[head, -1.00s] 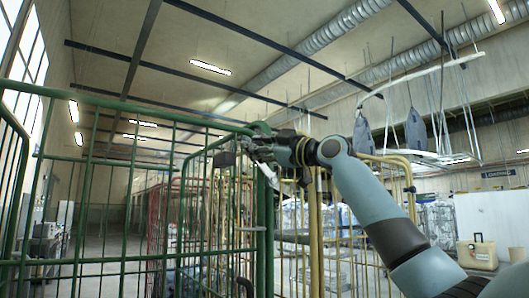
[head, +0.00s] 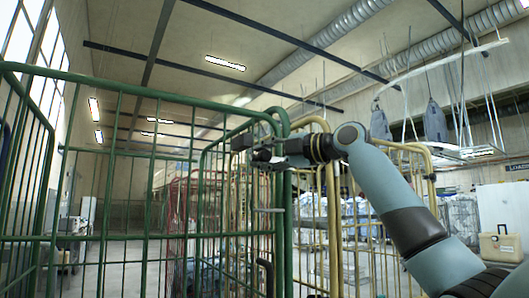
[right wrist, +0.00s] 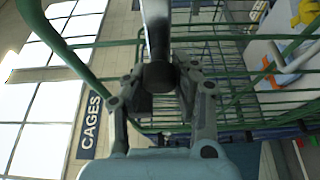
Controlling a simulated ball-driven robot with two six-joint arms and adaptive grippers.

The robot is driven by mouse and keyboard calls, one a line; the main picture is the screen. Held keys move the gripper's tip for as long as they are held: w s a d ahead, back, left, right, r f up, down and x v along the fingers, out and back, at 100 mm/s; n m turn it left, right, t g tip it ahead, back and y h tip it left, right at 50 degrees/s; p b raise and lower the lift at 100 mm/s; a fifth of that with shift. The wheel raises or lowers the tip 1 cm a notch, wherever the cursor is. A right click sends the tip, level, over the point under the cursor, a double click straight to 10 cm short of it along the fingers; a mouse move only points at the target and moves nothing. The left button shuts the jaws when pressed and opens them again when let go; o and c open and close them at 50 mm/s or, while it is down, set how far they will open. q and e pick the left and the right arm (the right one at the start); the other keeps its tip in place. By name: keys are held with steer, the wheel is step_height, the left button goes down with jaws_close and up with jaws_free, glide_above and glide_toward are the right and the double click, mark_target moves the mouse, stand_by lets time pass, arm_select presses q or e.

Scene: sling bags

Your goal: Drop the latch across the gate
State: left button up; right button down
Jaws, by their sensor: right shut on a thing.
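The green wire gate (head: 125,160) of a roll cage fills the left and middle of the head view. Its green upright post (head: 282,215) stands just below my right gripper (head: 252,152). In the right wrist view my right gripper (right wrist: 160,95) is shut on the dark knob (right wrist: 160,76) at the end of the grey latch bar (right wrist: 156,30). In the head view a dark block (head: 241,142) shows at the gripper's tip, near the top of the gate; the rest of the latch is hard to make out there. A small horizontal metal piece (head: 268,210) sits lower by the post. My left gripper is out of view.
Yellow cages (head: 330,200) and a red cage (head: 180,215) stand behind the green one. Grey bags (head: 435,122) hang from a rail at right. A tan case (head: 500,245) stands further right. A CAGES sign (right wrist: 90,125) shows in the right wrist view.

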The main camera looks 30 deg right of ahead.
steer(key=shift+f, duration=0.35)
steer(key=c, duration=1)
jaws_free()
steer(key=shift+r, duration=0.1)
steer(key=v, duration=1.2)
